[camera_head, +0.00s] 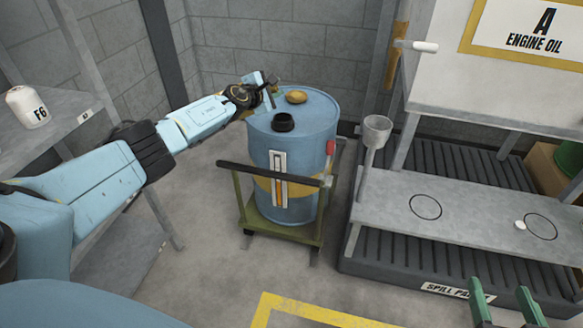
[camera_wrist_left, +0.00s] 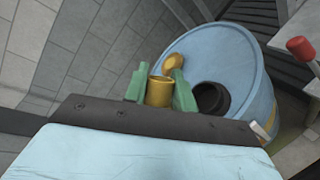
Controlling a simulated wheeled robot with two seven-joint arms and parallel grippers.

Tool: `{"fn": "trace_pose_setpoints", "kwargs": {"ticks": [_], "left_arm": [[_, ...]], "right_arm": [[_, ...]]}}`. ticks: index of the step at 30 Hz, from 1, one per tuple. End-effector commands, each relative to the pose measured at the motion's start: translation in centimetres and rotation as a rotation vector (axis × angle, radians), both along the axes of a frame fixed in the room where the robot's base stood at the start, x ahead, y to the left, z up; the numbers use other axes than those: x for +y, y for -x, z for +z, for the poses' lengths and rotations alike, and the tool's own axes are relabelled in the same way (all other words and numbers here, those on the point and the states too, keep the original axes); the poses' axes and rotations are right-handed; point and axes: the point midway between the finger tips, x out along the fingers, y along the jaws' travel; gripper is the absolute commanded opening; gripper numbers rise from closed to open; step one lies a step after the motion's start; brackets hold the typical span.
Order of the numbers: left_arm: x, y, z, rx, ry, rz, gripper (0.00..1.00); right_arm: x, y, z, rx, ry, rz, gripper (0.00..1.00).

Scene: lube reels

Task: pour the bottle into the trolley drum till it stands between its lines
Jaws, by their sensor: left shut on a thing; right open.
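The blue trolley drum (camera_head: 318,125) stands on a green trolley, with a black open-looking neck (camera_head: 283,121) and a gold round piece (camera_head: 296,97) on its lid. An upright gauge strip (camera_head: 279,178) is on its front; its level is too small to read. My left gripper (camera_head: 268,92) is at the drum's far left rim. In the left wrist view its green fingers (camera_wrist_left: 160,91) are shut on a gold cylinder (camera_wrist_left: 159,93), left of the black neck (camera_wrist_left: 211,98). A white bottle marked F6 (camera_head: 26,108) stands on the left shelf. My right gripper (camera_head: 506,305) is open and empty at bottom right.
The trolley's dark handle bar (camera_head: 270,173) crosses before the drum. A grey funnel-shaped cup (camera_head: 376,130) stands at the rack's left edge. The grey shelf (camera_head: 460,215) with ring marks sits above the spill pallet (camera_head: 400,262). The floor in front of the trolley is clear.

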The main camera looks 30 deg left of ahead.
Motion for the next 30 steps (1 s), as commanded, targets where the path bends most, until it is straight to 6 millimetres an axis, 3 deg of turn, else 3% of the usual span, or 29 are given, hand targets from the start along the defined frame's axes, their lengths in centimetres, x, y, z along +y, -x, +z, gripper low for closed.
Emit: {"fn": "trace_pose_setpoints", "kwargs": {"ticks": [19,30], "left_arm": [[1.9,-3.6,3.3,-0.004,-0.016,0.0,0.0],[2.1,-3.9,4.0,-0.001,-0.017,0.0,0.0]], "right_arm": [[0.0,0.0,-5.9,0.0,0.0,0.0,0.56],[0.0,0.0,-6.3,0.0,0.0,0.0,0.56]]}}
